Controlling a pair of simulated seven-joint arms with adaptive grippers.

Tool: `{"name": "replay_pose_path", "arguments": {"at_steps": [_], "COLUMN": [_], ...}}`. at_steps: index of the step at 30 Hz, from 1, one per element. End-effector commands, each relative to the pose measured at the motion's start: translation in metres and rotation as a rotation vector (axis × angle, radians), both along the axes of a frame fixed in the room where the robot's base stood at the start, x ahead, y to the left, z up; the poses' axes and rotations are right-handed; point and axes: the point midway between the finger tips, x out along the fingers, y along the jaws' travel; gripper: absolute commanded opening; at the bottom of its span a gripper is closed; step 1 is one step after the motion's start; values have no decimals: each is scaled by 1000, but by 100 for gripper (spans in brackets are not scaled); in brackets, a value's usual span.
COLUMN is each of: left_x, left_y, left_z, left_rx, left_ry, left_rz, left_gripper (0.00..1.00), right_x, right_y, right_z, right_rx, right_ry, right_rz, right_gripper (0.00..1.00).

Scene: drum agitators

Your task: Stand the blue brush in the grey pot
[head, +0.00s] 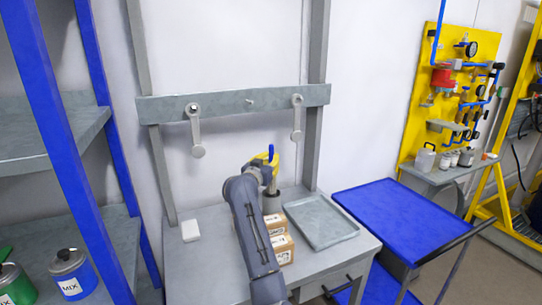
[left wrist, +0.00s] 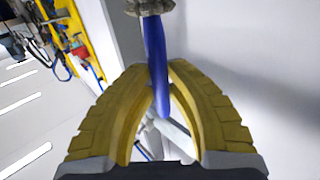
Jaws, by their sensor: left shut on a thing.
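My left gripper (head: 270,163) has yellow fingers and is shut on the blue brush (head: 271,150), above the back of the grey table. In the left wrist view the fingers (left wrist: 158,76) pinch the blue handle (left wrist: 156,50), and grey-brown bristles (left wrist: 150,5) show at the top edge. In the head view a dark grey pot (head: 272,203) stands on the table below the gripper, partly hidden by my arm. Whether the brush's lower end is inside the pot or above it I cannot tell. My right gripper is not in view.
Brown labelled boxes (head: 275,225) stand beside my forearm, partly hidden by it. A grey tray (head: 322,222) lies right of them, and a white block (head: 190,230) lies left. A grey crossbar (head: 230,103) with hanging levers spans behind. A blue cart (head: 385,215) stands at right.

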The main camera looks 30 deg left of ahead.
Motion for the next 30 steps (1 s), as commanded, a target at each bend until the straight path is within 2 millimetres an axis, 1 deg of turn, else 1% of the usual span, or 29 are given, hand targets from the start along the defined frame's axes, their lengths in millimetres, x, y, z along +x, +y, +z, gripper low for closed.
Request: {"name": "replay_pose_path", "arguments": {"at_steps": [18, 30], "left_x": [0, 0], "left_y": [0, 0], "left_z": [-41, -55], "left_rx": [2, 1], "left_ry": [1, 1], "left_rz": [0, -1], "left_gripper": [0, 0], "right_x": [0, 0], "right_y": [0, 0], "right_z": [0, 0], "right_rx": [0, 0], "right_ry": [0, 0], "right_rz": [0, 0], "right_gripper": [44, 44]}}
